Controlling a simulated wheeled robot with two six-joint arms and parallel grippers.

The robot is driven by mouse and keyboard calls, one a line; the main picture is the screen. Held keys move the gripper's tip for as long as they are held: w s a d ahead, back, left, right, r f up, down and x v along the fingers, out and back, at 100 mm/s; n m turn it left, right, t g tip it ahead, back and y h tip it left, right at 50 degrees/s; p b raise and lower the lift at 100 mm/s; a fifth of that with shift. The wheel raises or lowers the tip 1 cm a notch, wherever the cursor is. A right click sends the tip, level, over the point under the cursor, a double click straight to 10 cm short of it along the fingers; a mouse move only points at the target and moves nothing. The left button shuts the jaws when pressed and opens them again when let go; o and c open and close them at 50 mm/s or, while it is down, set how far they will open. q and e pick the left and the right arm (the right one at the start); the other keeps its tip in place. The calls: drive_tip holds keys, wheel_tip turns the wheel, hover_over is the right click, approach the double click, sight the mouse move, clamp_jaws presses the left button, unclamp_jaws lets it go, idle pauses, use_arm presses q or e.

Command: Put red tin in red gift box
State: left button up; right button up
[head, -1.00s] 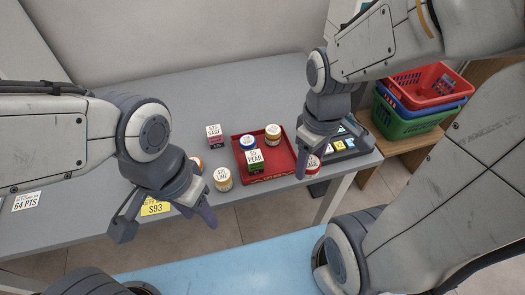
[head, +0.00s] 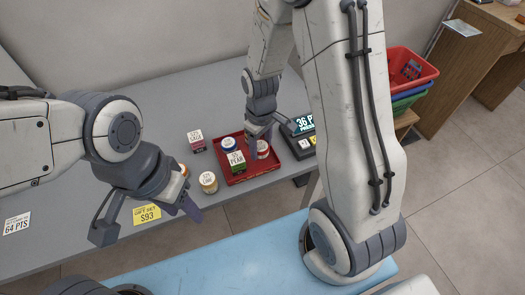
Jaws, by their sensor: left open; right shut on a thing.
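The red gift box (head: 262,169) is a shallow red tray on the grey counter. A blue-lidded jar (head: 229,144) and a green box (head: 237,166) labelled PEAR stand in it. My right gripper (head: 258,146) is over the right part of the box, shut on the red tin (head: 263,152), which has a white top. I cannot tell whether the tin touches the box floor. My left gripper (head: 147,222) is open and empty at the counter's front edge, left of the box.
A white-topped jar (head: 208,183) stands left of the box, and a dark pink box (head: 197,145) behind it. A yellow price sign (head: 147,214) is at the front edge. A register (head: 303,139) stands right of the box. Stacked baskets (head: 409,79) are farther right.

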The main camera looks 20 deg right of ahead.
sight(261, 154)
drive_tip(key=shift+f, duration=1.8)
drive_tip(key=shift+f, duration=0.1)
drive_tip(key=shift+f, duration=0.1)
drive_tip(key=o, duration=1.1)
drive_tip(key=r, duration=1.2)
drive_tip(key=shift+s+a+r, duration=0.15)
drive_tip(key=shift+a+r, duration=0.15)
drive_tip(key=shift+r, duration=0.05)
drive_tip(key=shift+n+y, duration=0.5)
drive_tip(key=shift+n, duration=0.3)
drive_tip(key=s+a+r, duration=0.2)
drive_tip(key=s+a, duration=0.1)
drive_tip(key=s, duration=0.3)
drive_tip(key=s+a+r, duration=0.2)
drive_tip(key=s+a, duration=0.2)
drive_tip(key=s, duration=0.2)
drive_tip(key=s+a+r, duration=0.2)
drive_tip(key=s+a, duration=0.2)
drive_tip(key=s, duration=0.2)
drive_tip(key=shift+a+r, duration=0.15)
drive_tip(key=shift+r, duration=0.25)
